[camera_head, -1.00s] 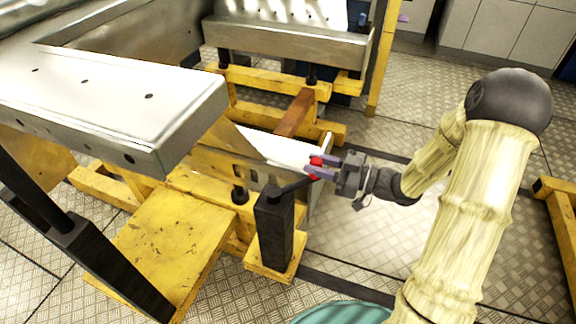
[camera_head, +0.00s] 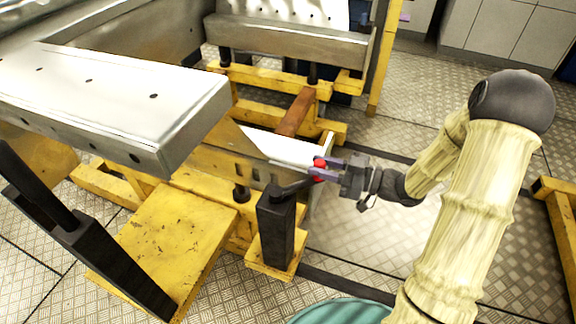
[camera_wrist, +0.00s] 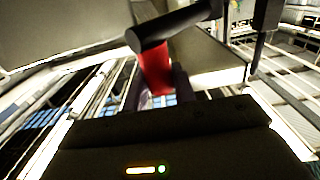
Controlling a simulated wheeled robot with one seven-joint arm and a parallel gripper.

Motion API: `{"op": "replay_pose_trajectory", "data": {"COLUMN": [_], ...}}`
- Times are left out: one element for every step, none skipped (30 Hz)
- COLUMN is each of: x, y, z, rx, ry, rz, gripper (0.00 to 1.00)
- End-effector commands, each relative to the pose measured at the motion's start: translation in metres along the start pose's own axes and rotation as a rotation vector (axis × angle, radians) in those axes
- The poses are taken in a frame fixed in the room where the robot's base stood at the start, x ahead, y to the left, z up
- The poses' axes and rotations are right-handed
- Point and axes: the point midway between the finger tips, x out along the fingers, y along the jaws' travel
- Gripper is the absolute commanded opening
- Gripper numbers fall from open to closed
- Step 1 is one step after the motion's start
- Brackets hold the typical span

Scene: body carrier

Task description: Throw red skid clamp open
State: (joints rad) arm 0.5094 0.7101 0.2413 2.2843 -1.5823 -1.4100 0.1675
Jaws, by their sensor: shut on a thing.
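The red skid clamp's handle (camera_head: 319,164) is a small red grip at the end of a dark lever (camera_head: 290,188). The lever sits on top of a black post (camera_head: 275,228) on the yellow skid. My gripper (camera_head: 324,168) reaches in from the right, its purple fingers shut on the red handle. In the wrist view the red handle (camera_wrist: 155,70) stands between the fingers, joined to a dark round bar (camera_wrist: 175,27). The lower end of the handle is hidden by my gripper.
A grey-white metal body part (camera_head: 110,100) overhangs the yellow skid (camera_head: 170,240) on the left. A second body part (camera_head: 290,45) stands behind. A yellow upright (camera_head: 383,60) rises at the back. Open tread-plate floor (camera_head: 470,115) lies to the right.

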Motion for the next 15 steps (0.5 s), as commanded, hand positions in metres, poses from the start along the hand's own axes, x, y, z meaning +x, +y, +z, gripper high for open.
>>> {"op": "replay_pose_trajectory", "data": {"x": [-0.0028,-0.003,-0.0032,-0.0032,-0.0032,-0.003,-0.0029,-0.0028,-0.0026,-0.0025,-0.0022,-0.0018,-0.0014,-0.0008,0.0], "y": [0.0052,0.0055,0.0059,0.006,0.0061,0.006,0.006,0.0059,0.0057,0.0056,0.0054,0.0051,0.0047,0.0043,0.0038], "z": [-0.0058,-0.0057,-0.0054,-0.0051,-0.0046,-0.0038,-0.0032,-0.0026,-0.0017,-0.001,-0.0003,0.0007,0.0015,0.0024,0.0036], "rx": [-0.009,-0.01,-0.01,-0.01,-0.01,-0.011,-0.011,-0.011,-0.011,-0.011,-0.011,-0.011,-0.012,-0.012,-0.011], "ry": [0.01,0.01,0.01,0.01,0.01,0.01,0.01,0.01,0.01,0.01,0.01,0.009,0.009,0.008,0.007], "rz": [0.015,0.016,0.017,0.018,0.019,0.02,0.021,0.022,0.023,0.023,0.023,0.024,0.023,0.023,0.022], "gripper": [0.04,0.04,0.04,0.04,0.04,0.04,0.04,0.04,0.04,0.04,0.04,0.04,0.04,0.04,0.04]}}
